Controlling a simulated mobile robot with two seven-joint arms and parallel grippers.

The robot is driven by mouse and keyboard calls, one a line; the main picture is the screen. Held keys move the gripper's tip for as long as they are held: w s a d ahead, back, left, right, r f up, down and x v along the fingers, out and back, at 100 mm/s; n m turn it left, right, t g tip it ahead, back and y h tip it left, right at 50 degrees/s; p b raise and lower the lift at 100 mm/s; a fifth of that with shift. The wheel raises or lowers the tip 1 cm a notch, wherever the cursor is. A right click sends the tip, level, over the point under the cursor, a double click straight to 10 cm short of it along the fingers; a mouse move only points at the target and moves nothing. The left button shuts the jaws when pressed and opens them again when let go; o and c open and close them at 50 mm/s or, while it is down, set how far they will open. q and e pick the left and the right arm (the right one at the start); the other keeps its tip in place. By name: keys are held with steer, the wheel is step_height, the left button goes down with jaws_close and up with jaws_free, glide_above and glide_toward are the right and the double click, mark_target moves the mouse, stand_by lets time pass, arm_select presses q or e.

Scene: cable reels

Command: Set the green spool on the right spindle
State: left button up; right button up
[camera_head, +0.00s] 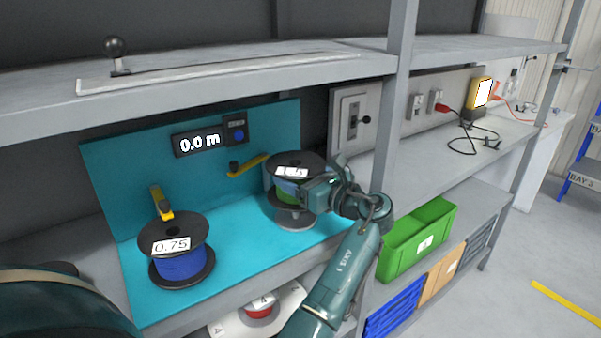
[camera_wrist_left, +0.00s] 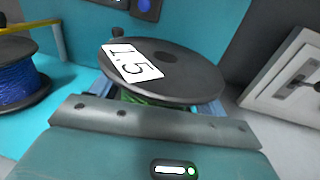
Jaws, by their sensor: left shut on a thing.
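The green spool, with dark flanges and a 1.5 label, is in my left gripper (camera_head: 303,190). The head view shows the green winding (camera_head: 286,188) between the jaws. In the left wrist view the spool's top flange (camera_wrist_left: 190,78) hides most of the fingers. The flange looks slightly tilted there. The right spindle's grey round base (camera_head: 295,220) is just below the spool on the turquoise mat. The spool appears above the base with a small gap; whether the spindle post is inside its hole is hidden. My right gripper is not in view.
A blue spool (camera_head: 182,266) labelled 0.75 sits at the left, beside a yellow arm (camera_head: 161,203). Another yellow arm (camera_head: 247,165) is behind the green spool. A display (camera_head: 199,141) reads 0.0 m. An upper shelf (camera_head: 240,80) overhangs, and a post (camera_head: 388,130) stands right.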

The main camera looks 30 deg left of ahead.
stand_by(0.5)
arm_select(q)
steer(key=shift+f+b, duration=0.5)
steer(key=shift+f, duration=0.8)
steer(key=shift+f, duration=0.2)
steer(key=shift+f+b, duration=0.55)
steer(key=shift+f, duration=0.6)
steer(key=o, duration=1.6)
steer(key=shift+c, duration=0.2)
steer(key=shift+f, duration=0.2)
